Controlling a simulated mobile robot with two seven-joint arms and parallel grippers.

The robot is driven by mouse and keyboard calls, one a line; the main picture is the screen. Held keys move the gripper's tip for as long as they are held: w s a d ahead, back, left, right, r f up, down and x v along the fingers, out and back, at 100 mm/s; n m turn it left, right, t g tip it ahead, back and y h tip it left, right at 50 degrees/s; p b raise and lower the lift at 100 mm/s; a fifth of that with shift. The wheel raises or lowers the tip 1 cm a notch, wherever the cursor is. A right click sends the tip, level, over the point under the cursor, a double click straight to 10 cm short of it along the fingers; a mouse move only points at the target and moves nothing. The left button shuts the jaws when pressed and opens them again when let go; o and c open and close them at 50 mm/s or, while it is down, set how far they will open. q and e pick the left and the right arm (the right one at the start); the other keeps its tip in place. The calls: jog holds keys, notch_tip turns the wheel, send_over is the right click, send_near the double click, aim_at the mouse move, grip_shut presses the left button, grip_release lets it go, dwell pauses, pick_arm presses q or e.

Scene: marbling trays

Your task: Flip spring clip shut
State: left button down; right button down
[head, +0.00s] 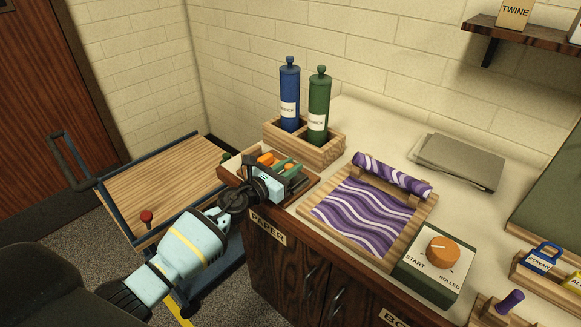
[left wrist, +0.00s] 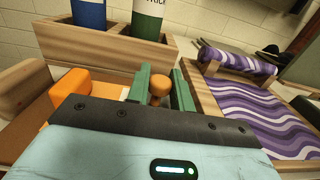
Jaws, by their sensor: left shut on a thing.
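My left gripper (head: 286,168) is at the small wooden tray (head: 312,183) on the counter's left end. In the left wrist view its green fingers (left wrist: 160,84) are closed around a rounded orange-brown knob (left wrist: 161,98), which looks like part of the spring clip. An orange block (left wrist: 72,92) lies to the left of the fingers; it also shows in the head view (head: 265,158). The gripper body hides the lower part of the knob and most of the tray, so I cannot tell how the clip sits. My right gripper is not in view.
A wooden box (head: 322,153) with blue (head: 289,92) and green (head: 319,104) bottles stands just behind. A tray of purple marbled paper (head: 365,213) with a roll (head: 392,174) is to the right, then a box with an orange dial (head: 443,250). A cart (head: 160,180) stands left.

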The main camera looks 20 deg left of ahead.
pick_arm(q)
jog(key=shift+f, duration=0.1)
dwell(0.4)
jog(key=c, duration=1.3)
grip_release()
jog(key=shift+a, duration=0.1)
jog(key=v, duration=0.7)
jog(key=shift+p, duration=0.35)
jog(key=shift+s+a, duration=0.15)
jog(key=shift+s, duration=0.25)
